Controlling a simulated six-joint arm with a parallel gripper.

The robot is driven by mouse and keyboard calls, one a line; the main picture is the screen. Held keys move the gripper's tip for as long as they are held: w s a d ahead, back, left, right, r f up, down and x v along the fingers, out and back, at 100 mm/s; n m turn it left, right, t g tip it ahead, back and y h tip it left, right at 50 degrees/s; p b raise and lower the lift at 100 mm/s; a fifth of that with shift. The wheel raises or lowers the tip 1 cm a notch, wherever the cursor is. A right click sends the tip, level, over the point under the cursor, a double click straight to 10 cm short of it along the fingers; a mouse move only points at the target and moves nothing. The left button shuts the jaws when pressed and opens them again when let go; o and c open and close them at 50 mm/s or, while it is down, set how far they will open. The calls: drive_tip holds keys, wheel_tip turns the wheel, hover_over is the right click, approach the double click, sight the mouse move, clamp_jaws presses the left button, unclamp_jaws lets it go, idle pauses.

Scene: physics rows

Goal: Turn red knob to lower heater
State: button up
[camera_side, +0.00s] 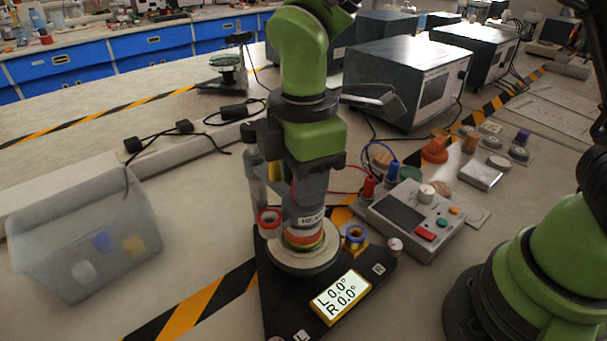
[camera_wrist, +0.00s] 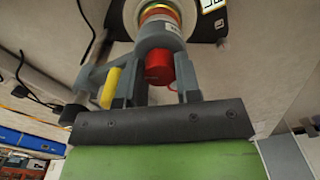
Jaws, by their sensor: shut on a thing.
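The red knob (camera_wrist: 158,66) shows in the wrist view, at the near end of a grey cylinder marked with a heater label (camera_side: 311,219). My gripper (camera_wrist: 160,78) is shut on the red knob, with one finger on each side. In the side view my gripper (camera_side: 304,190) points down from above onto the grey heater body, and the knob is hidden there. The heater body stands upright on a pale round plate (camera_side: 302,262) on a black base. A display (camera_side: 341,297) on the base reads L 0.0° and R 0.0°.
A control box (camera_side: 405,215) with cables is to the right. A clear bin (camera_side: 85,245) is at the left.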

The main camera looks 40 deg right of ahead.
drive_tip(key=m, duration=0.4)
drive_tip(key=shift+m, duration=0.3)
drive_tip(key=m, duration=0.4)
drive_tip(key=shift+m, duration=0.3)
drive_tip(key=m, duration=0.4)
drive_tip(key=shift+m, duration=0.3)
drive_tip(key=shift+w+m, duration=0.1)
drive_tip(key=shift+m, duration=2.2)
drive_tip(key=o, duration=0.9)
drive_tip(key=shift+r, duration=0.1)
wheel_tip(320, 180, up, 10)
drive_tip(key=shift+f, duration=0.15)
